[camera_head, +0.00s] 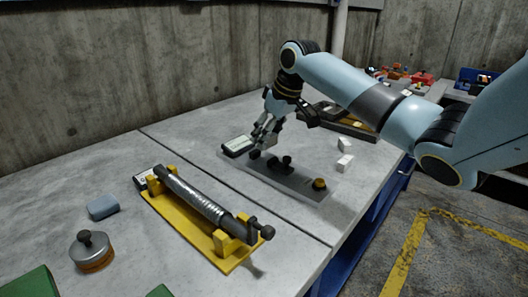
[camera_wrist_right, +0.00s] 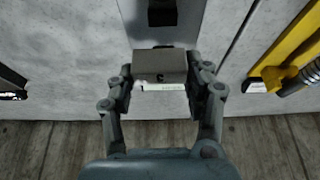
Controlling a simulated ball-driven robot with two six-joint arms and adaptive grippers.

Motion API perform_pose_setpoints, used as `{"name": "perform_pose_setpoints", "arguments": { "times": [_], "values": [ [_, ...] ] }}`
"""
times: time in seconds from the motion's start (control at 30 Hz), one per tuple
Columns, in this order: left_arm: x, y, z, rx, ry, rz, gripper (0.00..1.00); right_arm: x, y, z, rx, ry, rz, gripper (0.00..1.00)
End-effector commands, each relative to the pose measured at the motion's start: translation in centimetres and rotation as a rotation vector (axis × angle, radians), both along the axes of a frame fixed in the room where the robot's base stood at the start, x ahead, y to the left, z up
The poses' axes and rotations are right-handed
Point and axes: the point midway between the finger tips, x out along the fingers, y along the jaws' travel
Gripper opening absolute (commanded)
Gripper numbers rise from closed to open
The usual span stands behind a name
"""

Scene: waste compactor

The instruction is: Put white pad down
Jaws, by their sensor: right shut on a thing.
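My right gripper (camera_head: 262,143) reaches down at the left end of a grey plate (camera_head: 302,187) with black knobs. In the head view the fingers mostly hide the pad. I cannot tell whether it touches the surface below. Two small white blocks (camera_head: 344,162) lie beyond the right part of the plate. My left gripper is not in view.
A white-faced label box (camera_head: 237,144) lies by the plate's left end. A yellow stand (camera_head: 178,221) holds a metal cylinder nearer me. A blue-grey block (camera_head: 103,206) and a round knobbed weight (camera_head: 92,252) lie to its left. A concrete wall stands behind.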

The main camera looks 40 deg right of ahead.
Motion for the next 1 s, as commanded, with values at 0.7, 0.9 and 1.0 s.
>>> {"name": "perform_pose_setpoints", "arguments": {
  "times": [0.7, 0.9, 1.0],
  "values": [
    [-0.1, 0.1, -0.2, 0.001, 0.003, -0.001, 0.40, 1.0, 0.6, -4.7, -0.003, 0.000, 0.001, 0.19],
    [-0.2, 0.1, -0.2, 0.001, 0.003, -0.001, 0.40, 0.9, 0.6, -5.0, -0.002, 0.000, 0.000, 0.61],
    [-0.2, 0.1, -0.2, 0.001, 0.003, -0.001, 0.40, 0.9, 0.6, -5.0, -0.002, 0.001, 0.000, 0.74]
  ]
}}
